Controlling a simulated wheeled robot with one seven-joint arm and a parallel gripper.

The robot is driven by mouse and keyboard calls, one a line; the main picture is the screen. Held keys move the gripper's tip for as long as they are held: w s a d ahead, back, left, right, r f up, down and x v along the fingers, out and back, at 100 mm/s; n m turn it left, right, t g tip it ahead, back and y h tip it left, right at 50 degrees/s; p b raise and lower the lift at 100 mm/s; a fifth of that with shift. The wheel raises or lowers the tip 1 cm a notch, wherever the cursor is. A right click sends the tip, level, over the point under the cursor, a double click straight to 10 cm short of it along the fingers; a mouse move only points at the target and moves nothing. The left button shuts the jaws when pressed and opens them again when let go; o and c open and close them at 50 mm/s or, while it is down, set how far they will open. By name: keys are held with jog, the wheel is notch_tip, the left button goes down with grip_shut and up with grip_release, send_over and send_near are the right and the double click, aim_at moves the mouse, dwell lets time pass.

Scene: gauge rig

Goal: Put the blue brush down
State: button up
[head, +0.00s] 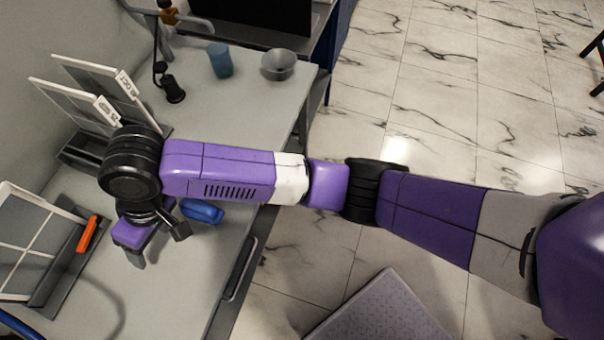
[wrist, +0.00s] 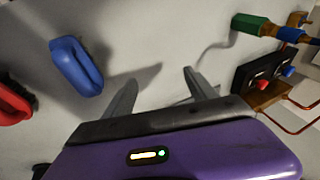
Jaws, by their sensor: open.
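The blue brush (head: 202,211) lies on the grey worktop, near its right edge in the head view. My gripper (head: 158,246) is low over the worktop, beside the brush in the head view. In the wrist view my gripper (wrist: 160,92) has its two fingers spread apart with nothing between them. The brush is outside the fingers, left of the left finger, with a visible gap. My arm passes just above the brush in the head view.
An orange-red brush (head: 87,234) is by the framed panel (head: 30,245) at left. A blue cup (head: 220,60), a grey bowl (head: 278,65) and a black object (head: 170,88) stand at the back.

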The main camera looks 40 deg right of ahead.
jog(key=s+a+r+m+t+y, duration=0.2)
jog(key=s+a+m+t+y, duration=0.2)
jog(key=a+y, duration=0.25)
jog(key=s+d+f+m+t+h, duration=0.1)
jog(key=s+d+m+t+h, duration=0.3)
jog(key=d, duration=0.8)
jog(key=s+d+f+m+t+h, duration=0.25)
jog(key=s+d+t, duration=0.35)
jog(key=d, duration=0.5)
jog(key=s+d+r+n+h, duration=0.2)
jog(key=s+d+r, duration=0.2)
jog(key=s+d, duration=0.2)
jog(key=s+d+r+n+h, duration=0.1)
jog(key=s+d+r, duration=0.4)
jog(key=d, duration=0.5)
jog(key=shift+s+r+n+h, duration=0.35)
jog(key=shift+s+h, duration=0.45)
jog(key=shift+s, duration=0.4)
jog(key=shift+o, duration=0.5)
jog(key=shift+d+f, duration=0.1)
